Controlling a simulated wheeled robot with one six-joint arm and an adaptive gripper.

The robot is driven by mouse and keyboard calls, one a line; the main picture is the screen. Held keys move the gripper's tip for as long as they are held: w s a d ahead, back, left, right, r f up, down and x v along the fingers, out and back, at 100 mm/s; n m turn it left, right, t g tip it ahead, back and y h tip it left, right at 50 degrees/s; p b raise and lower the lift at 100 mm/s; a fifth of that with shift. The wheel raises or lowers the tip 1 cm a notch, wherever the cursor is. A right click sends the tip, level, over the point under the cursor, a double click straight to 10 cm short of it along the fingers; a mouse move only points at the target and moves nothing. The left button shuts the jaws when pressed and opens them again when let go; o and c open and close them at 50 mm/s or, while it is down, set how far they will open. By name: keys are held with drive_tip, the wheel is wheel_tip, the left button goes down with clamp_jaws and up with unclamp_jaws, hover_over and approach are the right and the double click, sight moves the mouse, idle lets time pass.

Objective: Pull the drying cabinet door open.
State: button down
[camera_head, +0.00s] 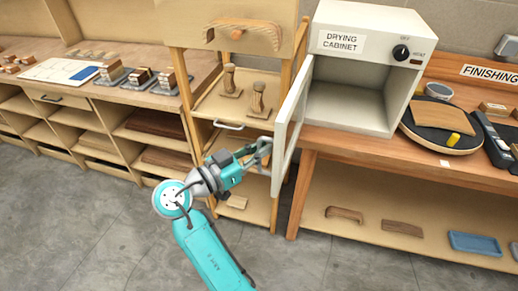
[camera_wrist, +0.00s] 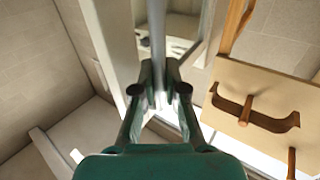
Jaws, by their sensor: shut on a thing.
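The drying cabinet (camera_head: 322,25) is a pale box on the wooden bench, with a labelled front and a black knob. Its door (camera_head: 283,138) stands wide open, swung out from the left side towards me, and the empty interior (camera_head: 345,97) shows. My gripper (camera_head: 264,147) is at the outer side of the door, near its free edge. In the wrist view my gripper (camera_wrist: 159,88) is shut on the upright grey door handle (camera_wrist: 157,35). The exact contact of the fingertips is partly hidden in the head view.
A wooden rack (camera_head: 180,90) with shoe-like wooden pieces stands close left of the door and my gripper. A round black turntable (camera_head: 437,137) sits right of the cabinet. The grey floor (camera_head: 110,230) in front is clear.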

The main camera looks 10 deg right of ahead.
drive_tip(key=c, duration=1.2)
unclamp_jaws()
drive_tip(key=v, duration=1.2)
drive_tip(key=shift+f, duration=0.1)
drive_tip(key=shift+a, duration=0.15)
